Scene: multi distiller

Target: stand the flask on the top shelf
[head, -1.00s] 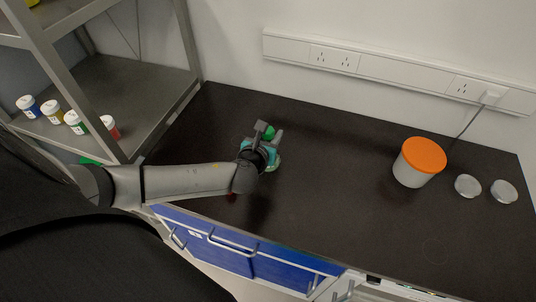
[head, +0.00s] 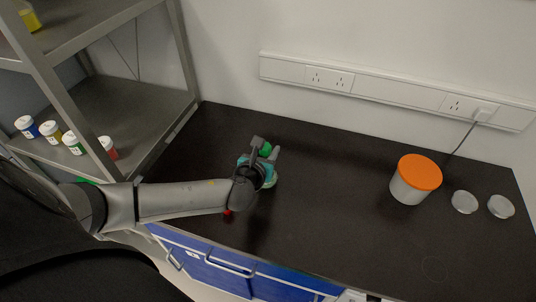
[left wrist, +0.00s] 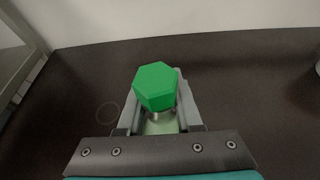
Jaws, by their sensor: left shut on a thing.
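The flask has a green six-sided stopper (head: 265,148) and a pale green body (head: 271,181), mostly hidden behind my gripper. My left gripper (head: 266,152) is shut on the flask, with its fingers on either side below the stopper. In the left wrist view the green stopper (left wrist: 156,87) sits between the fingers (left wrist: 159,116). The flask looks upright over the dark bench; I cannot tell whether it touches it. The grey metal rack's top visible shelf (head: 90,25) is at the upper left. My right gripper is not in view.
Several white-capped jars (head: 73,143) stand on the rack's lower shelf (head: 130,95). A yellow item (head: 30,19) is on the upper shelf. A grey tub with an orange lid (head: 416,178) and two round dishes (head: 465,201) stand right on the bench (head: 330,190). The bench's middle is clear.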

